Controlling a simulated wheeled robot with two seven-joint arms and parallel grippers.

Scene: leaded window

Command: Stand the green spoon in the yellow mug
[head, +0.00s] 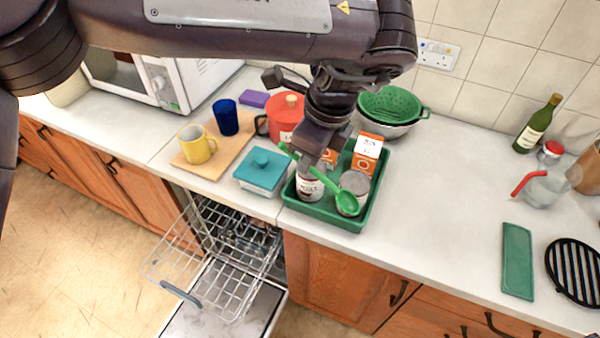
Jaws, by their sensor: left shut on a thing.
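The yellow mug (197,144) stands upright on a wooden board (221,163) at the left of the counter. My left gripper (308,164) points down over the green tray and is shut on the green spoon (343,196). The spoon slants across the gripper, its bowl toward the lower right and its handle end toward the upper left. The gripper is to the right of the mug, with the teal-lidded box between them. The fingertips are partly hidden. My right gripper is not in view.
The green tray (330,216) holds cans and cartons. A blue cup (226,117) stands beside the mug. A teal-lidded box (262,171) and a red pot (287,112) are nearby. The dishwasher (215,250) is open below.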

